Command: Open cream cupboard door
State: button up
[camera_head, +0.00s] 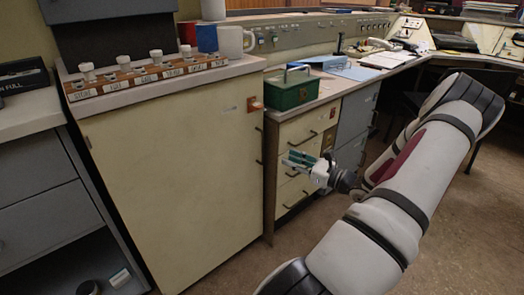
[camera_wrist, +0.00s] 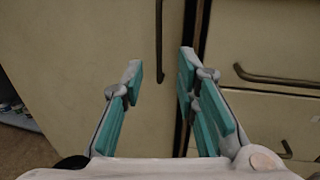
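The cream cupboard door (camera_head: 175,180) is the large flat panel left of the drawers. It looks shut. In the wrist view the door (camera_wrist: 75,60) fills the left and middle, with a dark vertical bar handle (camera_wrist: 159,42) near its right edge. My gripper (camera_head: 293,161) is in front of the drawer unit, just right of the door. In the wrist view my gripper (camera_wrist: 160,68) is open and empty. The handle's lower end appears between its fingertips in the picture. I cannot tell how far away the handle is, and no contact shows.
Cream drawers (camera_head: 300,130) with dark bar handles stand right of the door; one drawer handle (camera_wrist: 275,79) is near my right finger in the wrist view. A green box (camera_head: 291,88), mugs and a labelled stamp rack (camera_head: 145,76) sit on top. Brown floor (camera_head: 235,275) is clear in front.

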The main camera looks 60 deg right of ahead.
jog(key=b, duration=0.4)
send_over(263, 162)
jog(key=shift+w+d, duration=0.2)
grip_shut()
